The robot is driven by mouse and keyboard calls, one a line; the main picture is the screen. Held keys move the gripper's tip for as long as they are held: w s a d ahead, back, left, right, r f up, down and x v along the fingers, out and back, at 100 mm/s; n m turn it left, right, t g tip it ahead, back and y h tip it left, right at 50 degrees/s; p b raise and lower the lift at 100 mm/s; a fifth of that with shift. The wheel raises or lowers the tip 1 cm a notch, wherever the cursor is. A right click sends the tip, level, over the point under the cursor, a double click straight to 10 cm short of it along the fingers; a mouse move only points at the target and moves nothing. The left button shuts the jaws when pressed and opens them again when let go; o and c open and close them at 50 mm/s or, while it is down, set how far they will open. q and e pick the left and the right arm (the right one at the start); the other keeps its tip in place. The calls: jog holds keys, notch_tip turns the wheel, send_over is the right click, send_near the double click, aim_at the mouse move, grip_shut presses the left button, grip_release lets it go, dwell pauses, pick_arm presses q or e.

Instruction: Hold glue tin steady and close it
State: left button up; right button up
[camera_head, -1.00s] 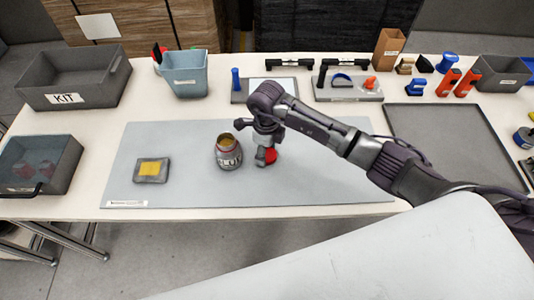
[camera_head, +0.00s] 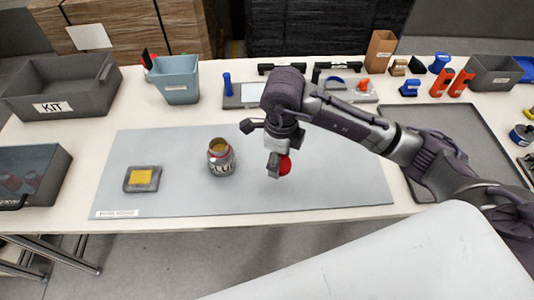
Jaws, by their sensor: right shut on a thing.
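The glue tin (camera_head: 221,158) stands upright and open on the grey mat (camera_head: 330,185), left of my right gripper. Its inside looks yellowish-brown and its label is partly readable. My right gripper (camera_head: 279,170) points down over the mat and is shut on a red round lid (camera_head: 285,166). The gripper partly hides the lid. The lid is apart from the tin, to its right; its exact height over the mat is hard to tell. My left gripper is not in view.
A small grey dish with a yellow pad (camera_head: 142,178) lies on the mat's left. A KIT bin (camera_head: 62,95) and a blue-grey bin (camera_head: 176,84) stand behind. A dark tray (camera_head: 460,140) lies right. The mat's front is clear.

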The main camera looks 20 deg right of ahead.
aim_at(286, 172)
jog(key=shift+s+d+r, duration=0.15)
jog(key=shift+s+r, duration=0.3)
jog(key=shift+s, duration=0.3)
jog(key=shift+s+d+r, duration=0.15)
jog(key=shift+s+r, duration=0.3)
jog(key=shift+s, duration=0.25)
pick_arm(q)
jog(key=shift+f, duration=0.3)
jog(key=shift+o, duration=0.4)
